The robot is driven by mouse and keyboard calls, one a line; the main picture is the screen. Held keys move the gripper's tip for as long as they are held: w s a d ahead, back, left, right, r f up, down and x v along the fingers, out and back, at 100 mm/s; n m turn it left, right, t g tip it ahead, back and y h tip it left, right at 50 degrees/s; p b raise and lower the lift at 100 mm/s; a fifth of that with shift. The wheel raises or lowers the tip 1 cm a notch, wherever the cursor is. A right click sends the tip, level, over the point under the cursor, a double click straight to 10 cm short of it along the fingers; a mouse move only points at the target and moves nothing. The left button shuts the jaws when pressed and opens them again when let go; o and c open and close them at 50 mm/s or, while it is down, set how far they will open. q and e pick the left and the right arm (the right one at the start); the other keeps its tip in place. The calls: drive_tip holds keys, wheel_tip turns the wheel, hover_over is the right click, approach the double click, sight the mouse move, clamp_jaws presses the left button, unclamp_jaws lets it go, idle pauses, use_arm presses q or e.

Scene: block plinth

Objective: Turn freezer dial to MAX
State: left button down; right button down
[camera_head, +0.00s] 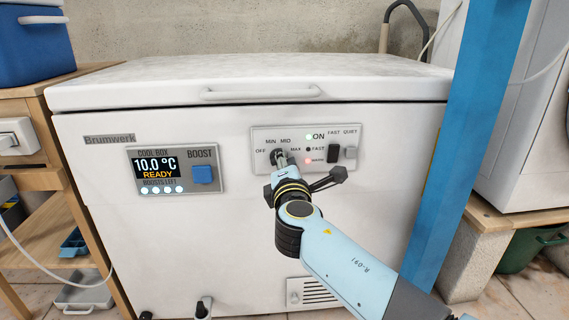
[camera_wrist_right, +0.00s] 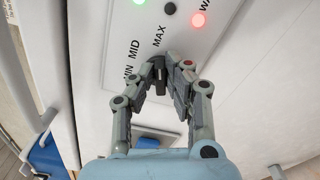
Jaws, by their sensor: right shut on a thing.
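The white chest freezer (camera_head: 240,235) faces me with its lid shut. Its dial (camera_head: 277,156) sits on the control panel (camera_head: 262,135), below the marks OFF, MIN, MID and MAX. My right gripper (camera_head: 282,161) is at the dial, its fingers shut on it. In the right wrist view the gripper (camera_wrist_right: 172,72) has its fingertips around the dial (camera_wrist_right: 157,64), just below the MID and MAX marks. The fingers hide most of the dial, so I cannot tell which mark it points to. My left gripper is in neither view.
Right of the dial are a green lamp (camera_head: 309,137), a red lamp (camera_head: 308,161), a dark switch (camera_head: 333,153) and a grey switch (camera_head: 351,153). A display unit (camera_head: 177,170) with a blue BOOST button is at left. A wooden shelf (camera_head: 40,180) stands left of the freezer.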

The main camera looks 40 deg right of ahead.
drive_tip(key=shift+f, duration=0.1)
drive_tip(key=c, duration=1.4)
unclamp_jaws()
drive_tip(key=shift+o, duration=0.2)
drive_tip(key=shift+s, duration=0.1)
drive_tip(key=v, duration=0.7)
drive_tip(key=shift+s+a, duration=0.1)
drive_tip(key=shift+s, duration=0.05)
